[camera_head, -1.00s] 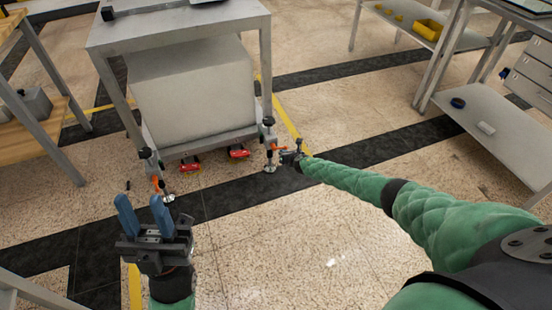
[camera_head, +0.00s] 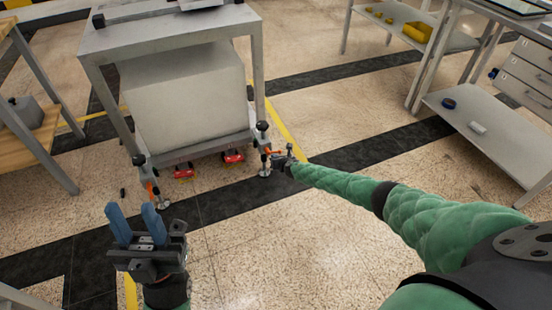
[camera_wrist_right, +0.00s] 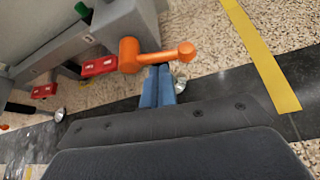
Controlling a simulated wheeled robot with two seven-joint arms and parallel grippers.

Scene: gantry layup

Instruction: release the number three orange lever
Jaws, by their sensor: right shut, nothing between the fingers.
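An orange lever (camera_head: 273,152) sits on the right front leg of the grey cart (camera_head: 175,38). It fills the middle of the right wrist view (camera_wrist_right: 150,57), its arm pointing right to a round knob. My right gripper (camera_head: 281,160) is beside this lever. Its blue fingers (camera_wrist_right: 158,86) are shut and empty, tips just below the lever's arm; I cannot tell if they touch it. A second orange lever (camera_head: 152,191) is on the left front leg. No lever number is legible. My left gripper (camera_head: 135,222) is open and empty, in front of the left leg.
Two red parts (camera_head: 183,170) (camera_head: 233,156) sit low under the cart. A large grey box (camera_head: 187,98) rests on its lower shelf. Benches stand at left and right. The speckled floor in front is clear, with dark and yellow stripes.

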